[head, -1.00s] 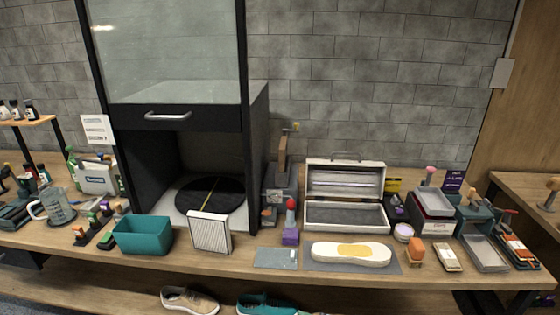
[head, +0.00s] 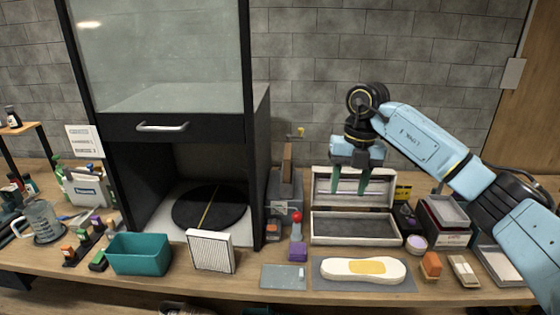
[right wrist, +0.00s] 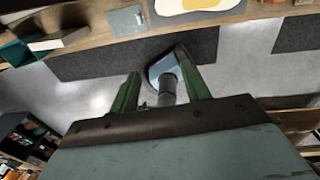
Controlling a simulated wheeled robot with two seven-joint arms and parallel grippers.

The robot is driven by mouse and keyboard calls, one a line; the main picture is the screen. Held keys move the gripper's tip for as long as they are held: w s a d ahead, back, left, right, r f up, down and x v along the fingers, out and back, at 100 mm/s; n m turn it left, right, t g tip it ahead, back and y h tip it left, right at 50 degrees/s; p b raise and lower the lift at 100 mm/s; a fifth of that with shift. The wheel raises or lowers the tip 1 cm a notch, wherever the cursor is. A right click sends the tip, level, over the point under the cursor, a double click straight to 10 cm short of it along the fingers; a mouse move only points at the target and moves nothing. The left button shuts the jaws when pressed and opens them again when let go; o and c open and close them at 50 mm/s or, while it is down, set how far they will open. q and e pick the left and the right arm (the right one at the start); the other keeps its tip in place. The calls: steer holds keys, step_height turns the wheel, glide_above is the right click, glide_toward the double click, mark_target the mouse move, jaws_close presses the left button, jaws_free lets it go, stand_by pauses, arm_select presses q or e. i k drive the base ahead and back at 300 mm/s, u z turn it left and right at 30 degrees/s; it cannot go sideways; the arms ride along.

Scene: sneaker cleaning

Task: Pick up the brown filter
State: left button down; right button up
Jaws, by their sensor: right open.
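A brown upright slab (head: 287,157), which looks like the brown filter, stands in a grey holder (head: 285,190) right of the black booth in the head view. A white pleated panel (head: 210,250) stands at the table's front edge. My right gripper (head: 350,190) is open and empty, pointing down in front of the open white case, to the right of the brown slab and apart from it. In the right wrist view its two green fingers (right wrist: 160,70) are spread, with floor and part of my base beyond. The brown slab is not seen there. My left gripper is not in view.
A white case (head: 352,228) with raised lid stands right of the holder. A red-topped purple bottle (head: 297,240) stands before the holder. A teal bin (head: 140,254) is left of the panel. A white insole (head: 362,269) lies on a grey mat at the front.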

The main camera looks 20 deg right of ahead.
mark_target(288, 149)
steer(key=i, duration=1.2)
